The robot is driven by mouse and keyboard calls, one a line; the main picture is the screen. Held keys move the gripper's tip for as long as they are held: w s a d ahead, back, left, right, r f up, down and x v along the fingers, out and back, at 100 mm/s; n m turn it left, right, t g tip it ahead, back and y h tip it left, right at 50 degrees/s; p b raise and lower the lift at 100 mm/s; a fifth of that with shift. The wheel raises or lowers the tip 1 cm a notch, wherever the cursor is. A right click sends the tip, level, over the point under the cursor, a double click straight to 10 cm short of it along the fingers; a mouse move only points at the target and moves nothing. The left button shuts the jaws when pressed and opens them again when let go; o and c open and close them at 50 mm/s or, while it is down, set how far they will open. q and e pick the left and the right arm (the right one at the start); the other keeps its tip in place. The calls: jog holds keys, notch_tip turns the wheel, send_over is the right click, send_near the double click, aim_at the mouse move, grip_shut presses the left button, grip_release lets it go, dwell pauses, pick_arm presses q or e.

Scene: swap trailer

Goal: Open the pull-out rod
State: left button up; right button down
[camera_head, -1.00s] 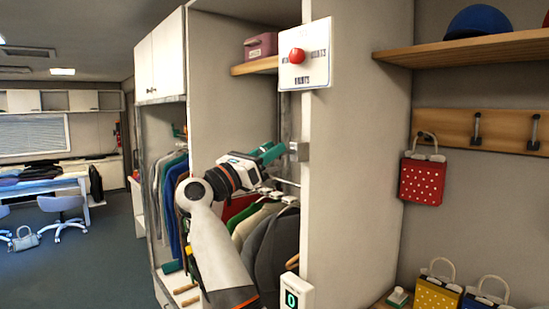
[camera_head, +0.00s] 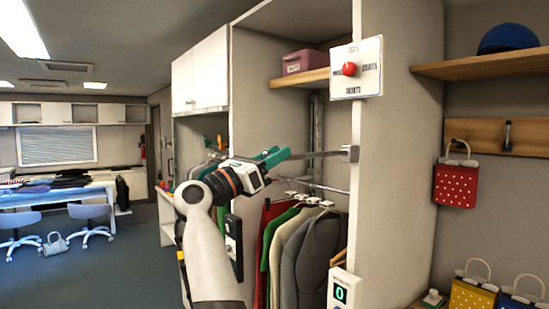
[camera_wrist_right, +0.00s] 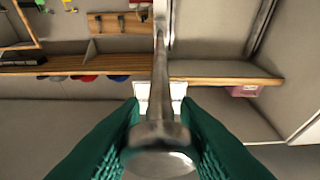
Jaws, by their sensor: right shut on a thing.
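The pull-out rod (camera_head: 320,155) is a thin grey metal bar. It runs level out of a metal bracket (camera_head: 350,153) on the edge of the closet's upright panel, and a length of it is bare between bracket and gripper. My right gripper (camera_head: 278,156) has teal fingers and is shut on the rod's free end. In the right wrist view the rod (camera_wrist_right: 160,85) runs away from between the two fingers (camera_wrist_right: 160,135), its rounded end nearest the camera. My left gripper is not in view.
Hanging clothes (camera_head: 300,250) fill the closet below the rod. A white dial panel (camera_head: 356,68) with a red knob is above the bracket, and a counter box (camera_head: 343,290) is below. A red bag (camera_head: 456,183) hangs at the right. Open floor (camera_head: 110,270) lies at the left.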

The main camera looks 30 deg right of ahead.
jog(key=c, duration=1.2)
grip_release()
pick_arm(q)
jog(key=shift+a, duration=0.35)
pick_arm(e)
jog(key=shift+o, duration=0.5)
jog(key=shift+a, duration=0.15)
jog(key=shift+a+f, duration=0.25)
pick_arm(q)
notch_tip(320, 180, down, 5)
jog(key=b, duration=0.4)
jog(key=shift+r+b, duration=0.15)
jog(key=shift+b, duration=0.2)
pick_arm(e)
jog(key=v, duration=1.1)
jog(key=shift+a+r, duration=0.15)
jog(key=shift+a, duration=0.1)
